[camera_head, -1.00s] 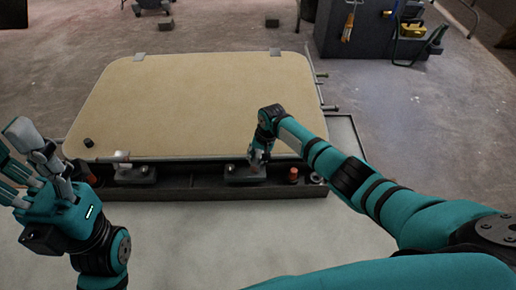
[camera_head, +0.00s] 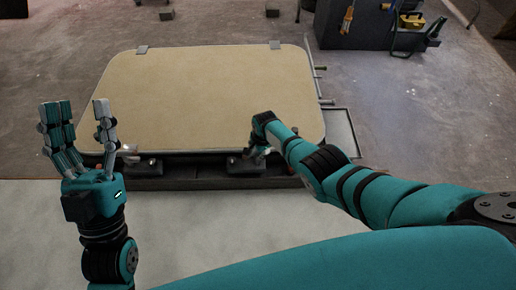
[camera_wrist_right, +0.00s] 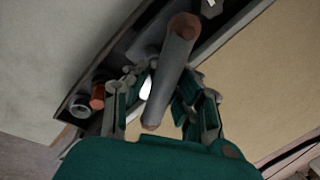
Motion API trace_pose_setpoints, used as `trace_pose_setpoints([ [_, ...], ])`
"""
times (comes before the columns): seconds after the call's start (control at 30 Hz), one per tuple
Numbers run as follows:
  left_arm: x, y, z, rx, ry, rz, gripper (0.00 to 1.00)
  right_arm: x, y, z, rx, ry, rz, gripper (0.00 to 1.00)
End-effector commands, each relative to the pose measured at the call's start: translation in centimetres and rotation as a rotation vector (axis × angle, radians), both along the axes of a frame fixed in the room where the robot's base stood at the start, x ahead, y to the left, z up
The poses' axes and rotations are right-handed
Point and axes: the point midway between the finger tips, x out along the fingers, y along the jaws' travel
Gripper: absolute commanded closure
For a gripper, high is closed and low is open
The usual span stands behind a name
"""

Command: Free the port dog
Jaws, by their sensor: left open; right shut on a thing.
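A tan hatch panel (camera_head: 205,95) lies with two dark metal dogs along its near edge. The left dog (camera_head: 140,167) stands clear of both grippers. The right dog (camera_head: 246,165) is at my right gripper (camera_head: 260,146), which partly covers it. In the right wrist view, my right gripper (camera_wrist_right: 163,90) is shut around a grey, round dog handle (camera_wrist_right: 174,62) with brownish ends. No label shows which dog is port. My left gripper (camera_head: 80,118) is open and empty, fingers upward, left of the hatch and in front of its near left corner.
An orange plug (camera_wrist_right: 97,96) and a pale ring (camera_wrist_right: 80,108) sit in the dark ledge beside the right dog. A pale surface (camera_head: 90,215) lies in front. A dark cabinet (camera_head: 362,28) and a tool stand (camera_head: 415,38) are behind right.

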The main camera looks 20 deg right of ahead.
Motion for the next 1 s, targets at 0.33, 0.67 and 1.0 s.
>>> trace_pose_setpoints([
  [0.33,1.32,-0.17,-1.17,0.030,0.096,0.006,0.51,0.50,0.52,0.38,0.008,-0.013,-0.300,1.00],
  [0.67,0.90,-0.12,-0.79,0.020,0.064,0.004,0.51,0.55,0.40,0.38,0.007,-0.014,-0.484,1.00],
  [1.0,0.63,-0.07,-0.51,0.015,0.044,0.003,0.51,0.62,0.29,0.46,0.005,-0.015,-0.547,1.00],
])
